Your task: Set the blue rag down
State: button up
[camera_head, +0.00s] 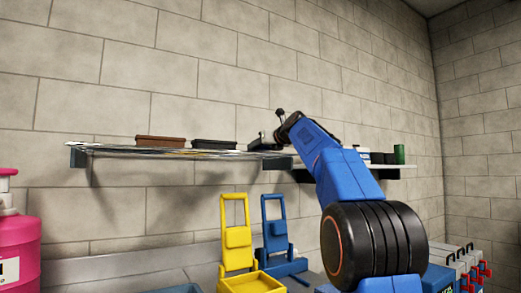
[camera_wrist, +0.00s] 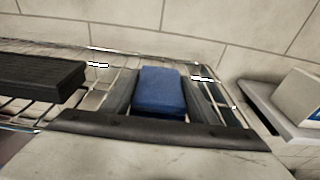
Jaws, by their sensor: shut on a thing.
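The blue rag (camera_wrist: 160,92) is a folded block in the middle of the wrist view, between the two dark fingers of my gripper (camera_wrist: 160,76). My gripper is shut on it. The wire shelf (camera_wrist: 75,47) shows behind and beneath the rag; I cannot tell whether the rag touches it. In the head view my gripper (camera_head: 261,141) is at shelf height, near the right end of the wire shelf (camera_head: 110,149). The rag cannot be made out there.
A brown brush (camera_head: 160,141) and a black brush (camera_head: 214,145) lie on the wire shelf, left of my gripper. A second shelf (camera_head: 395,171) at the right holds a green can (camera_head: 399,154) and dark containers. Yellow (camera_head: 237,240) and blue (camera_head: 275,230) frames stand below.

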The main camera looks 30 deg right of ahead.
jog(key=shift+f, duration=0.35)
jog(key=o, duration=1.1)
jog(key=shift+s+r, duration=0.1)
jog(key=shift+s, duration=0.15)
jog(key=s, duration=0.3)
jog(key=s+r, duration=0.1)
jog(key=s, duration=0.7)
jog(key=shift+s+d+r, duration=0.2)
jog(key=shift+r, duration=0.15)
